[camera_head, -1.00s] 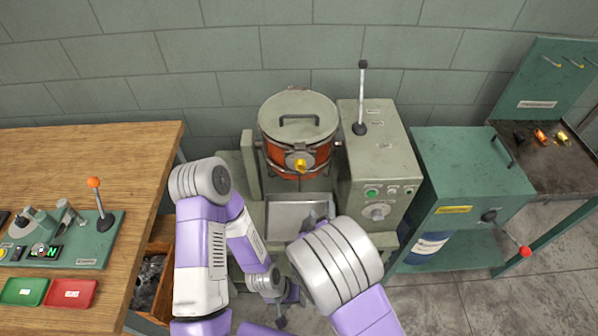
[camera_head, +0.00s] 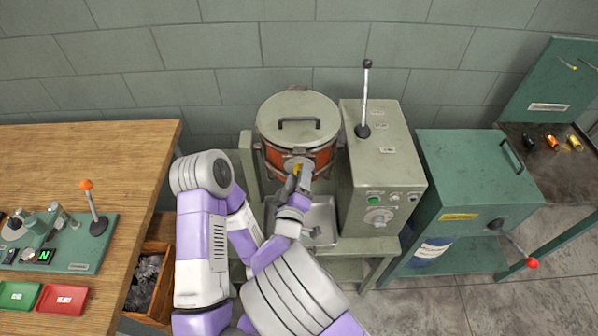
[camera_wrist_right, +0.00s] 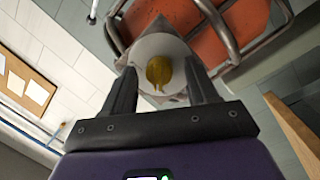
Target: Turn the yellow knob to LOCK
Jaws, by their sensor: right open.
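The yellow knob (camera_head: 296,168) is on the front of the orange-and-grey drum (camera_head: 274,157). My right gripper (camera_head: 303,179) is right in front of it and covers most of it in the head view. In the right wrist view the knob (camera_wrist_right: 159,73) stands out from a pale round plate (camera_wrist_right: 160,47). The open fingers of my right gripper (camera_wrist_right: 161,80) are on either side of the knob, with gaps showing. No LOCK mark can be read. My left gripper is hidden behind the right arm.
A grey-green control box (camera_head: 380,165) with an upright lever stands close right of the drum. A metal tray (camera_head: 322,218) is below the drum. A green cabinet (camera_head: 475,165) stands further right, and a wooden bench (camera_head: 80,160) is at left.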

